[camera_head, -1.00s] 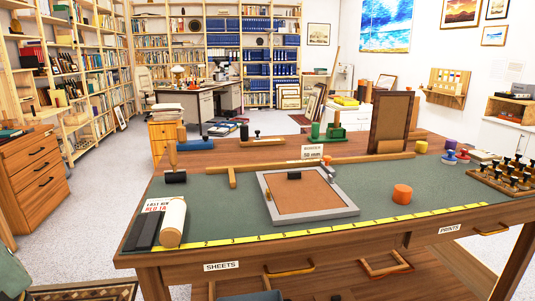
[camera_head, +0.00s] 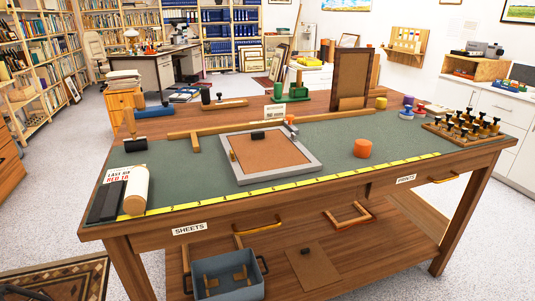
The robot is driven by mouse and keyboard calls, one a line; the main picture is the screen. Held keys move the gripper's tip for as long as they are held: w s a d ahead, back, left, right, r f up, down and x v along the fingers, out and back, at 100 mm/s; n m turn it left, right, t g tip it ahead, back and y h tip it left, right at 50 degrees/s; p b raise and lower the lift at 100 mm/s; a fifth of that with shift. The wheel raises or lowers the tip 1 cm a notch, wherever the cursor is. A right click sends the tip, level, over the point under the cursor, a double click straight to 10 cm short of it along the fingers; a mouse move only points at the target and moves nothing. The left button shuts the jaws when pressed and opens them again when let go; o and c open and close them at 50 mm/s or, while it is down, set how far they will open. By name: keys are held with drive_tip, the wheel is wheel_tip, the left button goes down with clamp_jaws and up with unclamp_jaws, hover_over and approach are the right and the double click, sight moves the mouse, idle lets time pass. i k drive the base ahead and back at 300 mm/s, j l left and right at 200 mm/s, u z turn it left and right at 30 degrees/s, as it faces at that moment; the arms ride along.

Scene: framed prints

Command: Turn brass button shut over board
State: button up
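A grey frame (camera_head: 226,165) lies flat on the green mat of the workbench, with a brown board (camera_head: 268,160) inside it. A small dark block (camera_head: 258,136) sits on the board near its far edge. A tiny brass-coloured piece (camera_head: 233,155) shows at the board's left edge; it looks like a turn button, but it is too small to tell which way it points. Other buttons on the frame cannot be made out. My gripper is not in view.
A yellow tape (camera_head: 285,187) runs along the bench's front edge. A white roll (camera_head: 136,190) lies left, an orange cylinder (camera_head: 362,148) right. A grey-blue bin (camera_head: 228,274) sits on the lower shelf.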

sight(232, 155)
drive_tip(key=i+j+u, duration=0.2)
drive_tip(key=u, duration=0.15)
drive_tip(key=i+u, duration=0.35)
drive_tip(key=i+j+u, duration=0.1)
drive_tip(key=i+u, duration=0.25)
